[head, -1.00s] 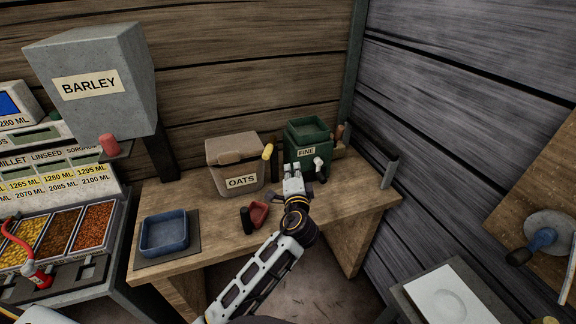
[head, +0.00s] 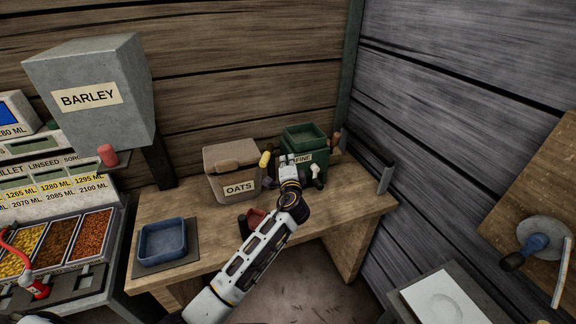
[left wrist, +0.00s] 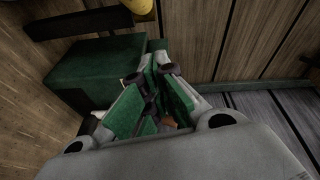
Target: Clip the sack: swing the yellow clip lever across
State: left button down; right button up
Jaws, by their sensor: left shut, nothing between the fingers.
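The oats sack (head: 230,170), a tan bag with an OATS label, stands on the wooden bench with its top folded over. The yellow clip lever (head: 265,160) sticks up at the sack's right side. A yellow rounded end, probably this lever, shows at the top of the left wrist view (left wrist: 138,5). My left gripper (head: 287,158) is shut and empty, just right of the lever and in front of the green FINE container (head: 305,140), covering part of its label. Its fingers (left wrist: 160,72) also show in the left wrist view. I cannot tell whether it touches anything. My right gripper is not in view.
A dark red scoop (head: 256,216) lies in front of the sack, partly behind my left arm. A blue tray (head: 163,242) sits at the bench's left. The BARLEY hopper (head: 90,95) hangs at upper left. The bench's right part is mostly clear.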

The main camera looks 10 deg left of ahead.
aim_at(267, 155)
pick_arm(q)
jog(key=shift+s+a+f+p, duration=0.1)
jog(key=shift+a+f+p, duration=0.15)
jog(key=shift+a, duration=0.75)
jog(key=shift+a+f+p, duration=0.1)
jog(key=shift+a+p, duration=0.2)
jog(key=shift+a, duration=0.7)
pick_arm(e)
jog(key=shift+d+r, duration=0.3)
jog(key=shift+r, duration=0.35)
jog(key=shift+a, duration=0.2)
